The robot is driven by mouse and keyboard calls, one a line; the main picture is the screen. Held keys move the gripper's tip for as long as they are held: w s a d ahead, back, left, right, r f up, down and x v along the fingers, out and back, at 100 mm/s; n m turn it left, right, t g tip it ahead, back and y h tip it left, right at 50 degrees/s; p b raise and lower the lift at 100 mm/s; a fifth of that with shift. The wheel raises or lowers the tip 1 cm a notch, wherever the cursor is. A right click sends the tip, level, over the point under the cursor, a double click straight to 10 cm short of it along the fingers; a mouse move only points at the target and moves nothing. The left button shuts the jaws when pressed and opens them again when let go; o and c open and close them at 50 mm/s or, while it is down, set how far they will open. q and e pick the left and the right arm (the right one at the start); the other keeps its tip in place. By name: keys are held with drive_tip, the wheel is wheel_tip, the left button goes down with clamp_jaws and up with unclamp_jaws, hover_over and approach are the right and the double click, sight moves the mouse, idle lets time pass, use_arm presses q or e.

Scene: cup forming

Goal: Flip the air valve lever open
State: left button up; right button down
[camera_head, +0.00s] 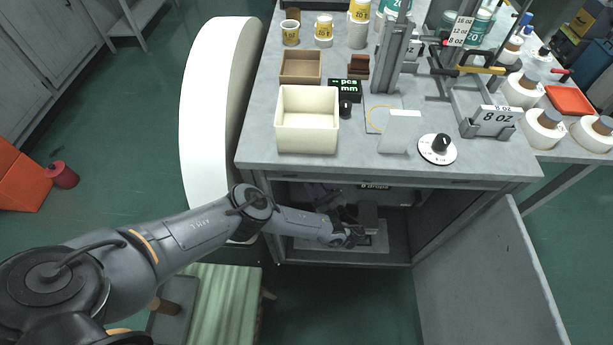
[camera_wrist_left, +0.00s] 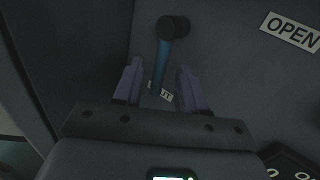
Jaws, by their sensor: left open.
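The air valve lever has a blue handle (camera_wrist_left: 158,66) with a dark round end (camera_wrist_left: 173,27) at the top of the left wrist view. The handle runs down toward a partly hidden label (camera_wrist_left: 160,92) ending in "UT". An OPEN label (camera_wrist_left: 291,31) is to the right. My left gripper (camera_wrist_left: 160,72) is open, with one finger on each side of the handle in the picture; I cannot tell whether either touches it. In the head view my left gripper (camera_head: 352,238) is inside the cabinet under the table, and the lever cannot be made out. My right gripper is out of view.
The cabinet's door (camera_head: 485,275) stands open at the right. The worktable (camera_head: 260,145) above carries a cream bin (camera_head: 307,145), a dial (camera_head: 437,149) and cup equipment. A large white curved body (camera_head: 215,100) stands left of the cabinet, close to my left arm.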

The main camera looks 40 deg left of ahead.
use_arm(q)
drive_tip(key=shift+x, duration=0.95)
drive_tip(key=shift+d, duration=0.1)
drive_tip(key=shift+c, duration=0.3)
clamp_jaws()
